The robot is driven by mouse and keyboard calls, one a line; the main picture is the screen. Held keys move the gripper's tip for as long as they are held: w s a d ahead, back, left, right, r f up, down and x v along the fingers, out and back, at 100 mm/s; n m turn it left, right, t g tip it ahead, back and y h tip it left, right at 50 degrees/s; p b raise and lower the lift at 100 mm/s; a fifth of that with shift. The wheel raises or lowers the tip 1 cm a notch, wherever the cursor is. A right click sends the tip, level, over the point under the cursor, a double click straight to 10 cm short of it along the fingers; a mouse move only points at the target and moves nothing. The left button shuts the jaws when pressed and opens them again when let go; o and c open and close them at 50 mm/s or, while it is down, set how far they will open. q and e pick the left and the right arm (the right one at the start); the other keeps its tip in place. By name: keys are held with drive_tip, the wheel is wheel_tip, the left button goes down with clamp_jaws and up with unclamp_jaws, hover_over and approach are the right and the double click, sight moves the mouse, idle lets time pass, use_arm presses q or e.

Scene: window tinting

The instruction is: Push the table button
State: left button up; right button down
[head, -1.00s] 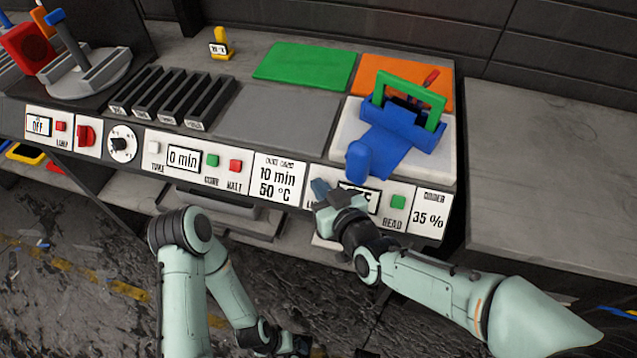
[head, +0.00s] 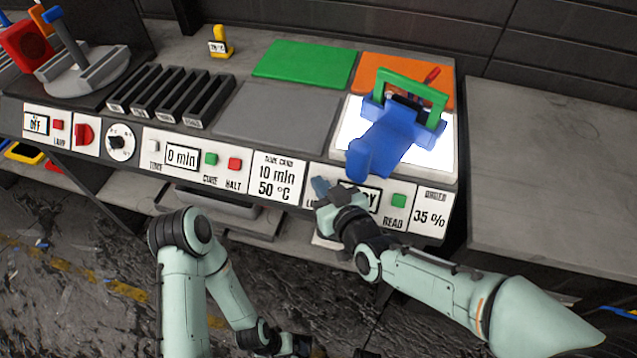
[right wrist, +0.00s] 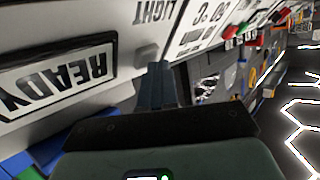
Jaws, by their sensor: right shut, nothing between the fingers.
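My right gripper (head: 320,187) is shut and empty, its blue-grey fingertips at the front panel beside a display (head: 368,199). In the right wrist view its fingers (right wrist: 158,78) point at the panel close by a small grey button (right wrist: 147,52) near the word LIGHT; I cannot tell whether they touch. In the head view the gripper hides this button. The display reads READY in the wrist view (right wrist: 58,75). Above it, the white plate (head: 348,130) glows brightly under a blue and green device (head: 385,140). My left gripper (head: 297,346) is low at the bottom edge, its jaws unclear.
A green READ button (head: 398,200) sits right of the display. Green CURE (head: 211,159) and red HALT (head: 234,164) buttons are further left. Green (head: 305,65) and orange (head: 440,88) mats lie behind. A bare grey bench (head: 550,180) stands at the right.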

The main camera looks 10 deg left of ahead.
idle(0.4)
drive_tip(key=shift+s+r, duration=0.15)
drive_tip(key=shift+s, duration=0.1)
drive_tip(key=s+r+p, duration=0.4)
drive_tip(key=shift+r+p, duration=0.2)
drive_tip(key=shift+p, duration=0.2)
drive_tip(key=shift+s, duration=0.15)
idle(0.6)
